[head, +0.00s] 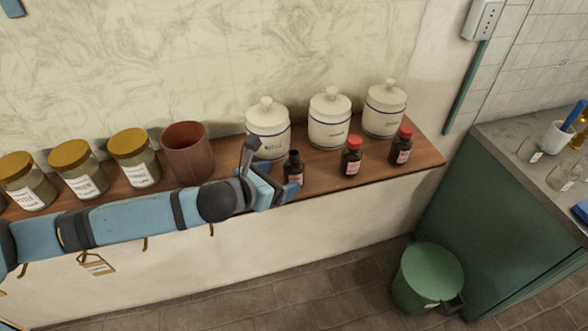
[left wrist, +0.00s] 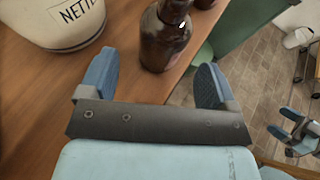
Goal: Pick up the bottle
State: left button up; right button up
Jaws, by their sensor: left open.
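A small dark brown bottle (head: 293,168) without a red cap stands upright on the wooden shelf. My left gripper (head: 272,184) is open just beside it. In the left wrist view the bottle (left wrist: 165,38) stands just beyond the space between the blue fingers (left wrist: 154,76), apart from both; its top is cut off. Two brown bottles with red caps, one nearer (head: 352,157) and one further right (head: 402,147), stand on the same shelf. What looks like my right gripper (left wrist: 296,132) shows small at the right edge of the left wrist view; its jaws are unclear.
White lidded jars (head: 329,120) stand behind the bottles; one (left wrist: 75,22) is close to the left finger. A brown cup (head: 188,153) and gold-lidded jars (head: 135,158) stand left. The shelf (head: 425,158) ends at right. A green bin (head: 428,278) stands on the floor.

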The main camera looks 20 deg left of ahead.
aim_at(286, 175)
pick_arm(q)
jog(key=p+x, duration=0.1)
jog(key=x, duration=0.4)
jog(key=shift+w+d, duration=0.2)
jog(key=shift+r, duration=0.1)
jog(key=c, duration=1.1)
notch_tip(286, 175, up, 20)
